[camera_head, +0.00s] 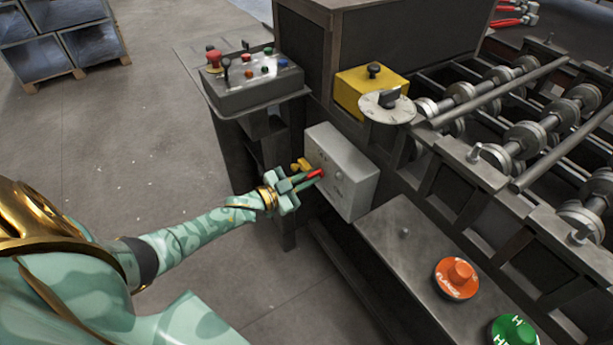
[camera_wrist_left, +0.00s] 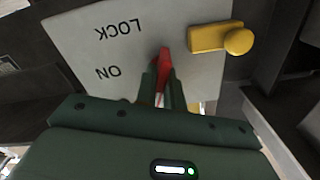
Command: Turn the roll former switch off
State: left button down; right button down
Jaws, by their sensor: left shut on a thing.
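The roll former switch is a grey box (camera_head: 349,181) on the machine's side, with a red handle (camera_head: 316,174) on its face. In the left wrist view the box face (camera_wrist_left: 95,52) reads LOCK and ON, upside down. The red handle (camera_wrist_left: 164,62) stands between my fingers there. My left gripper (camera_head: 304,180) is shut on the red handle. A yellow latch-like part (camera_wrist_left: 222,38) sits beside the handle on the box. My right gripper does not show.
A control panel (camera_head: 253,91) with coloured buttons stands behind the switch box. A yellow block with a dial (camera_head: 368,86) sits above it. Rollers (camera_head: 540,135) lie to the right. An orange knob (camera_head: 457,278) and a green knob (camera_head: 513,330) are at lower right. Open floor lies left.

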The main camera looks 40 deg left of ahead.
pick_arm(q)
jog(key=shift+f+n+p, duration=0.1)
jog(key=shift+n+p, duration=0.45)
jog(key=shift+n, duration=1.75)
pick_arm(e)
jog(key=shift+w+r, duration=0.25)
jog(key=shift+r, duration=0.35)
pick_arm(q)
jog(key=shift+s, duration=0.1)
jog(key=c, duration=1.5)
grip_release()
